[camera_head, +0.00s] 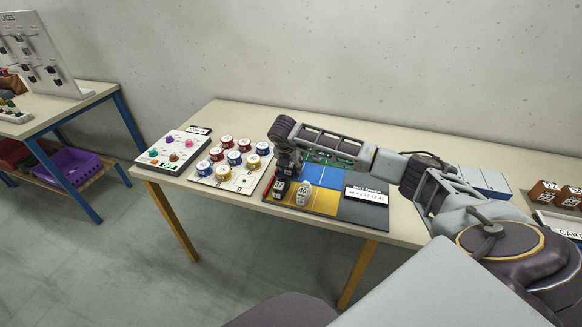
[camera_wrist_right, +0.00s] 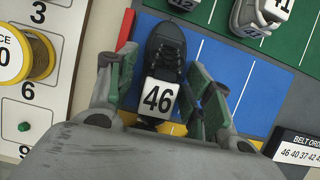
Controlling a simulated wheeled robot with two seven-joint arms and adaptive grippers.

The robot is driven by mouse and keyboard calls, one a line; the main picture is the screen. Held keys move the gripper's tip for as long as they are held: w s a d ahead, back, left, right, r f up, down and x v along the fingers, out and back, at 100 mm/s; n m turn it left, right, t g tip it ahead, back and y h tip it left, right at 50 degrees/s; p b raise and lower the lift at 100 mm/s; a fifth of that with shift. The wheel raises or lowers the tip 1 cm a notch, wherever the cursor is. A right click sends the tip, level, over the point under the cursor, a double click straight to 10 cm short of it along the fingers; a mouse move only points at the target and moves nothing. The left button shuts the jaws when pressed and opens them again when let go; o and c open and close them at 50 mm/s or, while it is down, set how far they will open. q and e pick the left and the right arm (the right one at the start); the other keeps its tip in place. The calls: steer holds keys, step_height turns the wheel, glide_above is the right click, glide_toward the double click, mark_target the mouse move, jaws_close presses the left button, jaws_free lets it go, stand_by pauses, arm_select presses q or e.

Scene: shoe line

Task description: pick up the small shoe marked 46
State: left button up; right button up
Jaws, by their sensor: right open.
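The small shoe marked 46 (camera_wrist_right: 165,48) is black with a white label, and it lies on the blue part of the mat in the right wrist view. My right gripper (camera_wrist_right: 158,95) is open, with its green-padded fingers on either side of the shoe, around its label. The shoe is between the fingers, and I see no clear grip on it. In the head view my right gripper (camera_head: 287,165) is over the left side of the mat, and its body hides much of what is under it. My left gripper is not in view.
The mat (camera_head: 330,203) has coloured fields. A white shoe marked 40 (camera_head: 303,193) stands on yellow, close to the gripper. Grey shoes (camera_wrist_right: 255,15) stand on green. The board of numbered spools (camera_head: 234,182) is on the left. A belt order sign (camera_head: 366,194) lies on the right.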

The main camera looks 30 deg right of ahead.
steer(key=c, duration=0.8)
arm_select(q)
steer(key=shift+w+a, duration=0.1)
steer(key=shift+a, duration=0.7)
arm_select(e)
steer(key=shift+r, duration=0.15)
step_height(320, 180, up, 8)
steer(key=shift+f, duration=0.1)
steer(key=shift+r+b, duration=0.3)
steer(key=shift+r, duration=0.6)
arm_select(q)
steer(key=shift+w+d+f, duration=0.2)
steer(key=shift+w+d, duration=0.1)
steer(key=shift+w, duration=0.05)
arm_select(e)
steer(key=shift+r, duration=0.1)
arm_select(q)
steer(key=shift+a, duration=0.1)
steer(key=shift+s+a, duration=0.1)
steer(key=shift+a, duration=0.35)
